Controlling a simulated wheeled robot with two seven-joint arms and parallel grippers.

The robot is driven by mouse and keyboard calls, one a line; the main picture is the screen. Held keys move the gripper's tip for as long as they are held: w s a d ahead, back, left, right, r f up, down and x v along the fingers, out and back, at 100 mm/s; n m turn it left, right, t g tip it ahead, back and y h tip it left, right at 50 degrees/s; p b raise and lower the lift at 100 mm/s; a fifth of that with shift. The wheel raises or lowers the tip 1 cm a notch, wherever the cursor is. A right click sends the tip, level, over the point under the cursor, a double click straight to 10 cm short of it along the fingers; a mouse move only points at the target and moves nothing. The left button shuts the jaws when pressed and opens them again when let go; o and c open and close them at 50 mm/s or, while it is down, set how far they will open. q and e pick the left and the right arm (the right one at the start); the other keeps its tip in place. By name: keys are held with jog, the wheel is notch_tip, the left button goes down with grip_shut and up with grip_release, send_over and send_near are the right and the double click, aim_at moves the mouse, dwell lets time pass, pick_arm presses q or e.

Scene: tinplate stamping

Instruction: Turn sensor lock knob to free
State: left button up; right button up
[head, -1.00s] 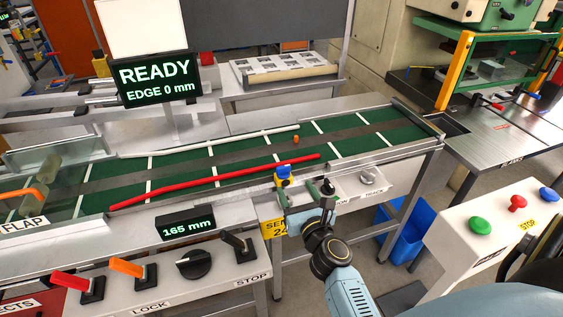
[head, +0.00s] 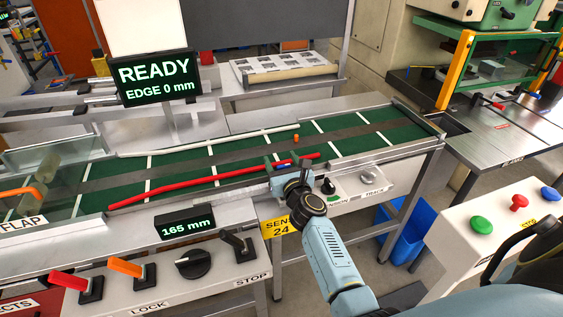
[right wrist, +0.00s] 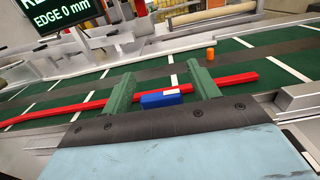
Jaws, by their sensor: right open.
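The sensor lock knob appears to be the blue block with a white mark (right wrist: 161,99) at the belt's near edge. It shows in the right wrist view between the two green fingers of my right gripper (right wrist: 161,78). The fingers are open, with a gap on each side of the block. In the head view my right gripper (head: 282,164) is at the near rail above the yellow sensor label (head: 275,228), and it mostly hides the knob. A small orange cylinder (head: 295,138) stands farther back on the belt. My left gripper is not in view.
A red rail (head: 180,188) runs along the green belt (head: 232,162). The front panel has a red lever (head: 68,281), an orange lever (head: 127,267) and a black rotary knob (head: 194,264). The display (head: 155,82) reads READY, EDGE 0 mm; another (head: 186,224) reads 165 mm.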

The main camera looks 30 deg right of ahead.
jog(key=shift+c, duration=0.4)
jog(key=c, duration=0.9)
